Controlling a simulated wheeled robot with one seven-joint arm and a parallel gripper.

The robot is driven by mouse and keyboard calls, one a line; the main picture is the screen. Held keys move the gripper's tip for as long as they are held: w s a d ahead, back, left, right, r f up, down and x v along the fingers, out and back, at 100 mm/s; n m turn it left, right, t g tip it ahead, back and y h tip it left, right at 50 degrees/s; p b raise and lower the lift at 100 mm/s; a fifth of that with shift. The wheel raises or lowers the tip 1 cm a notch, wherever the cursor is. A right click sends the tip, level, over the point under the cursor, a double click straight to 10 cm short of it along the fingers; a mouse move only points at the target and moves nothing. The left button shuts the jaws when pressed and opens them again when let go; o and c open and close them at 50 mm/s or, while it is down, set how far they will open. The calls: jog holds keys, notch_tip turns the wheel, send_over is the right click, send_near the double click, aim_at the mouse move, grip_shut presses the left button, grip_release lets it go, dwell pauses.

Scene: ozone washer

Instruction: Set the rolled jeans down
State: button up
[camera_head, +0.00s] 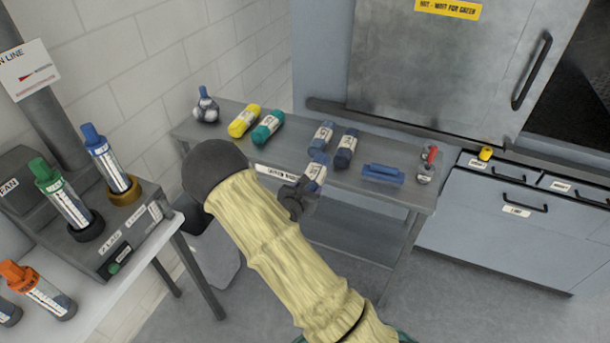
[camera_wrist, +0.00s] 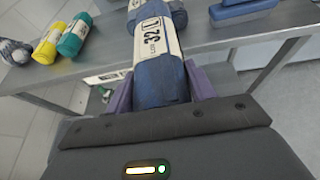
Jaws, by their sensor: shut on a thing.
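My gripper (camera_head: 300,196) is at the front edge of the grey metal table (camera_head: 400,198). It is shut on a rolled pair of jeans (camera_head: 317,168), dark blue with a white label band. In the wrist view, the purple fingers (camera_wrist: 160,92) press both sides of these jeans (camera_wrist: 158,50), whose label reads 32. The roll points away from me over the tabletop. I cannot tell whether it touches the table. Two similar blue rolls, one left (camera_head: 321,136) and one right (camera_head: 346,147), lie on the table just beyond it.
Yellow (camera_head: 243,121) and teal (camera_head: 267,129) rolls and a grey-white bundle (camera_head: 206,107) lie on the table's left. A blue block-like object (camera_head: 382,174) and a red-handled tool (camera_head: 428,164) lie right. Bare tabletop shows between the teal and blue rolls.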

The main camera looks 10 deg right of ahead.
jog(key=s+f+n+y+b, duration=0.2)
jog(key=s+f, duration=0.2)
jog(key=f, duration=0.4)
jog(key=s+f+n+t+y+b, duration=0.1)
jog(key=s+f+n+y+b, duration=0.1)
jog(key=s+f, duration=0.3)
jog(key=s+a+f+n+t+y+b, duration=0.1)
jog(key=s+f, duration=0.4)
jog(key=f, duration=0.5)
jog(key=shift+f+n+y+b, duration=0.4)
jog(key=shift+n+y, duration=0.4)
jog(key=shift+y, duration=0.4)
jog(key=shift+w+a, duration=0.15)
